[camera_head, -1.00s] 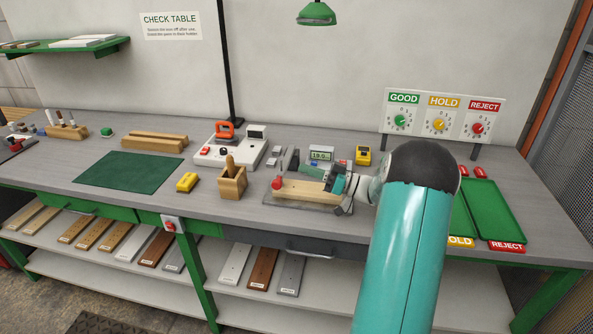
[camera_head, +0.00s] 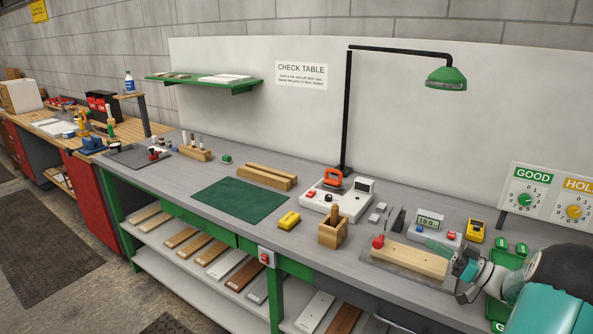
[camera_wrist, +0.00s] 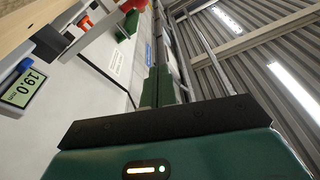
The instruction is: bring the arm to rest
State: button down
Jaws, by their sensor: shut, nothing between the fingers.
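My gripper (camera_head: 436,246) is at the right of the head view, its teal fingers pointing left. The fingers are together with nothing between them; they also show in the wrist view (camera_wrist: 156,88). In the head view they overlap the right end of a pale wooden board (camera_head: 408,259), which lies on a grey plate by a red knob. I cannot tell the gap between fingers and board. My teal arm fills the lower right corner.
A display reading 19.0 (camera_head: 429,222) stands behind the board, and it shows in the wrist view (camera_wrist: 24,88). A yellow meter (camera_head: 475,231), a wooden block holder (camera_head: 333,232) and a white scale-like device (camera_head: 338,203) stand near. The green mat (camera_head: 240,201) is clear.

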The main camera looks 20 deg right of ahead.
jog(key=s+a+r+g+h, duration=0.1)
jog(key=a+r+g, duration=0.35)
jog(key=a, duration=0.85)
jog(key=s+a+r+g+h, duration=0.15)
jog(key=a+g, duration=0.55)
jog(key=a, duration=0.7)
jog(key=s+a+m+h, duration=0.1)
jog(key=s+a+h, duration=0.2)
jog(key=s, duration=0.3)
jog(key=s+a+r+m+t+h, duration=0.1)
jog(key=s+a+h, duration=0.2)
jog(key=s, duration=0.3)
jog(key=s+a+m+h, duration=0.2)
jog(key=s+a+h, duration=0.1)
jog(key=s+h, duration=0.1)
jog(key=shift+s+a+r, duration=0.15)
jog(key=shift+s, duration=0.75)
